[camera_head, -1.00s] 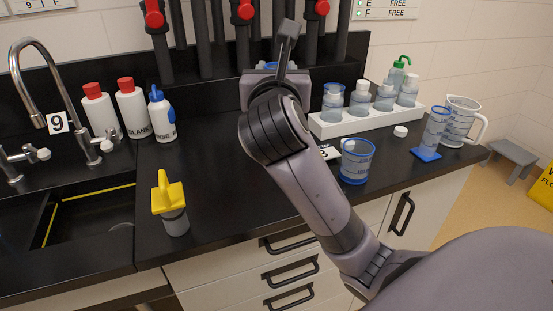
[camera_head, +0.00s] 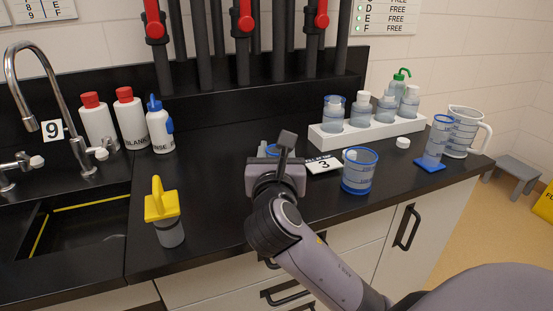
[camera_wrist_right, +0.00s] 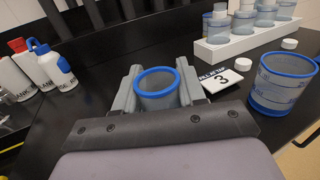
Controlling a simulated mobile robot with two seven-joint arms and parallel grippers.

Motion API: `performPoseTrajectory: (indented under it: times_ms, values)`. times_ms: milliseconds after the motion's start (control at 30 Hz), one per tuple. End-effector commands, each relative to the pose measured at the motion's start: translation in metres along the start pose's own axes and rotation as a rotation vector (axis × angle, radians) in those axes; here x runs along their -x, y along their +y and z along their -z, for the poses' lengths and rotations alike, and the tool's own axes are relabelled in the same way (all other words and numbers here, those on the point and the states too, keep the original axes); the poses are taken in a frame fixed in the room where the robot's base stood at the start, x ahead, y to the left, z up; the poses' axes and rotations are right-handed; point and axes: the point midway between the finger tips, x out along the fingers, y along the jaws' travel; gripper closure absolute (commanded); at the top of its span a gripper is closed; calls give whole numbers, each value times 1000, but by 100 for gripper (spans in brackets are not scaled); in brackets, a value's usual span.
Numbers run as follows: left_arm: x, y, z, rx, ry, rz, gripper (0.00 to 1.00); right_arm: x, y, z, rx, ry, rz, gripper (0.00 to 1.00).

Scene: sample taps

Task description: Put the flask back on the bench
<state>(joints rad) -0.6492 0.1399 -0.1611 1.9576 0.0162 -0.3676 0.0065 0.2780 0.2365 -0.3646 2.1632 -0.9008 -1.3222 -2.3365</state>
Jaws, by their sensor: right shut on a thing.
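The flask, a clear vessel with a blue rim (camera_wrist_right: 146,102), sits upright between the two grey fingers of my right gripper (camera_wrist_right: 157,84). The gripper is shut on it. In the head view my wrist hides most of the flask; a bit of its blue rim (camera_head: 271,150) shows behind the wrist. It is low over the black bench (camera_head: 215,190), just left of a white card marked 3 (camera_head: 325,164). I cannot tell whether its base touches the bench. My left gripper is not in view.
A larger blue-rimmed beaker (camera_head: 358,174) stands right of the card, with a white cap (camera_head: 403,142) beyond. A white rack (camera_head: 370,131) of bottles stands behind. A yellow-topped container (camera_head: 166,221) stands at left near the sink. Bench between it and my gripper is clear.

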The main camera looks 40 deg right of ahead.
Motion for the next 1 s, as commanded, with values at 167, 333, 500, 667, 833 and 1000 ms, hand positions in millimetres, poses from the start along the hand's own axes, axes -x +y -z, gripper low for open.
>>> performPoseTrajectory:
  times_ms: [167, 333, 500, 667, 833, 1000]
  values:
    - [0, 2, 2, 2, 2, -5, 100, 0, 0, 6, -2, -4, -1, 100]
    - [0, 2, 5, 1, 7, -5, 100, 0, 0, 6, -1, -4, 0, 100]
    - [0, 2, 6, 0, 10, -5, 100, 0, 0, 9, 0, -2, 0, 41]
    - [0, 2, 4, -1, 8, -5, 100, 0, 0, 9, -1, -2, 0, 35]
    - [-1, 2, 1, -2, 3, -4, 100, 0, 0, 8, -2, -2, 0, 35]
    - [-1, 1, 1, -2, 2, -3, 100, 15, 1, 7, -1, 0, -3, 35]
